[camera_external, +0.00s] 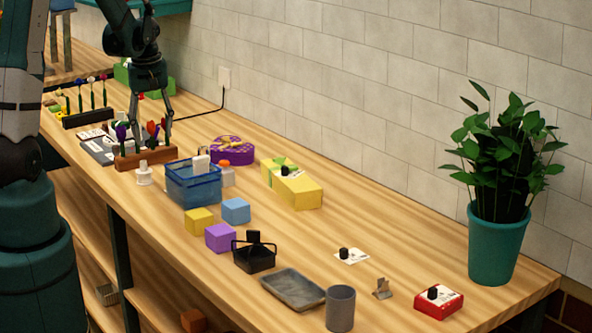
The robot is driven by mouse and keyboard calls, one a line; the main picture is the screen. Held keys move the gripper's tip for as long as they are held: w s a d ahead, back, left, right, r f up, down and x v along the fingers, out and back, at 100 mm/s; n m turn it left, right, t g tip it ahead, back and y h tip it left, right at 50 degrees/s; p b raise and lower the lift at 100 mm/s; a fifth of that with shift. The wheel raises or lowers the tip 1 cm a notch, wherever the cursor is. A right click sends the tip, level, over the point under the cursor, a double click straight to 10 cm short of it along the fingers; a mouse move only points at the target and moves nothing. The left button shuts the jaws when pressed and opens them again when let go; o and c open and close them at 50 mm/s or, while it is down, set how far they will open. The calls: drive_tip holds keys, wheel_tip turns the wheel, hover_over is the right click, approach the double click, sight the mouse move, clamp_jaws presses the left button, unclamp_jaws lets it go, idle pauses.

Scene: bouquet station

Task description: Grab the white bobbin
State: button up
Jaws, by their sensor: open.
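A small white spool-like piece (144,174), which looks like the white bobbin, stands upright on the wooden worktop. It is left of the blue clear bin (193,187) and just in front of the brown wooden rack (146,158). My gripper (151,138) points down over the rack with its fingers apart, behind and above the white piece in the picture. It does not appear to touch the white piece. Its fingertips partly overlap the purple and red flowers in the rack, so their exact depth is hard to tell.
A purple round box (232,150) and a yellow box (291,184) stand behind the bin. Yellow (199,221), blue (236,211) and purple (220,238) blocks lie in front. A black basket (254,256) and grey tray (292,289) are nearer. The right-hand worktop has free room.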

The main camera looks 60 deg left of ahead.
drive_tip(key=n, duration=0.2)
hover_over(143, 161)
drive_tip(key=shift+g, duration=0.3)
wheel_tip(143, 161, down, 6)
drive_tip(key=shift+s+a+r, duration=0.1)
drive_tip(key=shift+r, duration=0.15)
drive_tip(key=shift+f, duration=1.3)
drive_tip(key=shift+f, duration=0.15)
drive_tip(key=shift+f, duration=2.45)
drive_tip(key=shift+c, duration=0.5)
drive_tip(key=c, duration=0.9)
